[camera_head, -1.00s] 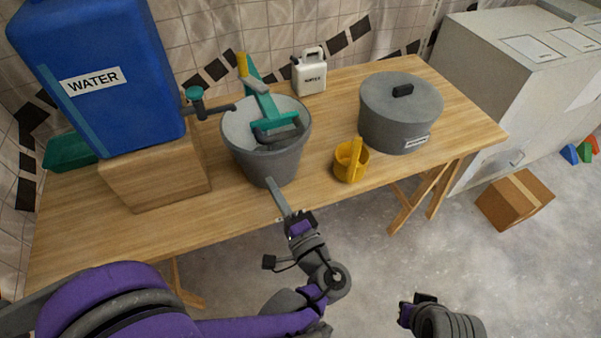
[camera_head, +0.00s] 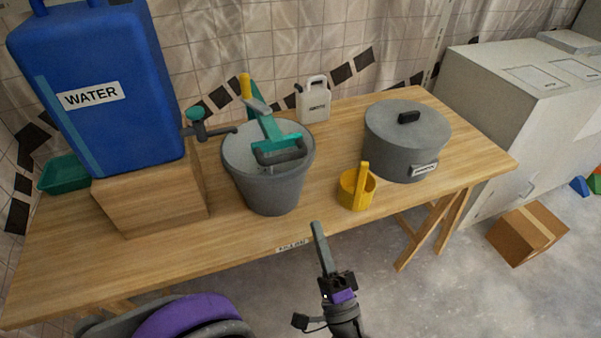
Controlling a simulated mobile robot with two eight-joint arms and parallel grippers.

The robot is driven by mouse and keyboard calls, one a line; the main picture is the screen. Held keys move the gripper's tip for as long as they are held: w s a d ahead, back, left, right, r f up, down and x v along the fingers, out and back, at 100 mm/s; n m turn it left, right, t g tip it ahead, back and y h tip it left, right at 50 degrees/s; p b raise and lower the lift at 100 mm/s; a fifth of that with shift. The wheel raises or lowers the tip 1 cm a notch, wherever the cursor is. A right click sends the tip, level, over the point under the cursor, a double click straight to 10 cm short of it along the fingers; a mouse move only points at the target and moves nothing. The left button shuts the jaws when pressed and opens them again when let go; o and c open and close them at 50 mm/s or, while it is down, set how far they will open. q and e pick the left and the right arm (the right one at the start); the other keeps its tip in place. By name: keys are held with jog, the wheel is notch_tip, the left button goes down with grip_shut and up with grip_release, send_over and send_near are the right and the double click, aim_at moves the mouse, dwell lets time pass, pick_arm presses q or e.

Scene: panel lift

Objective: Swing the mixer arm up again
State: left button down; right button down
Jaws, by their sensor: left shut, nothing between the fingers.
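The mixer arm (camera_head: 265,124) is teal with a yellow grip (camera_head: 246,86) at its upper far end. It lies slanting over the grey bucket (camera_head: 270,188), with its dark mixing part (camera_head: 280,157) down at the bucket's mouth. My left gripper (camera_head: 317,228) is shut and empty. Its long grey-green fingers point up toward the table's front edge, in front of and to the right of the bucket, apart from it. My right gripper is out of the picture.
A blue water tank (camera_head: 100,85) with a tap (camera_head: 198,120) stands on a wooden box (camera_head: 150,200) to the left. A yellow scoop (camera_head: 356,188), lidded grey pot (camera_head: 405,145) and white canister (camera_head: 313,100) share the wooden table (camera_head: 110,262). A cardboard box (camera_head: 527,234) lies on the floor.

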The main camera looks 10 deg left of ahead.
pick_arm(q)
jog(key=x, duration=1.2)
jog(key=shift+a+p, duration=0.15)
jog(key=shift+p, duration=0.2)
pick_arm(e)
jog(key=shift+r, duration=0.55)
pick_arm(q)
jog(key=shift+w+r, duration=0.15)
